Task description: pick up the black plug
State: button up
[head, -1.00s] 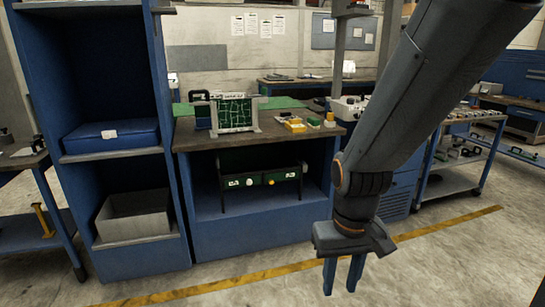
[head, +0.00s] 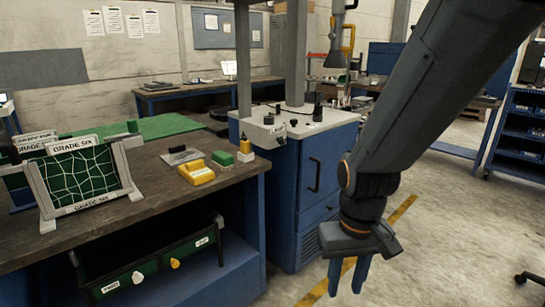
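A small black upright piece (head: 318,110) stands on the white top of a blue cabinet (head: 322,170) in the head view, and looks like the black plug. A smaller black piece (head: 268,119) sits near the cabinet's front left corner, so I cannot be sure which one is the plug. My gripper (head: 347,278) hangs at the lower right with its two blue fingers pointing down. The fingers are apart with nothing visible between them. It appears in front of the cabinet and to its right, away from both black pieces.
A workbench (head: 160,203) at the left holds a green net panel (head: 82,178), a yellow block (head: 196,173) and a green block (head: 223,158). A grey lamp-like head (head: 335,58) and a post rise behind the cabinet. Open floor lies to the right.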

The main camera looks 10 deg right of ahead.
aim_at(318, 108)
jog(key=z, duration=0.45)
jog(key=i, duration=0.8)
jog(key=z, duration=0.75)
jog(key=i, duration=1.2)
jog(key=u, duration=0.6)
jog(key=i, duration=1.15)
jog(key=u, duration=0.65)
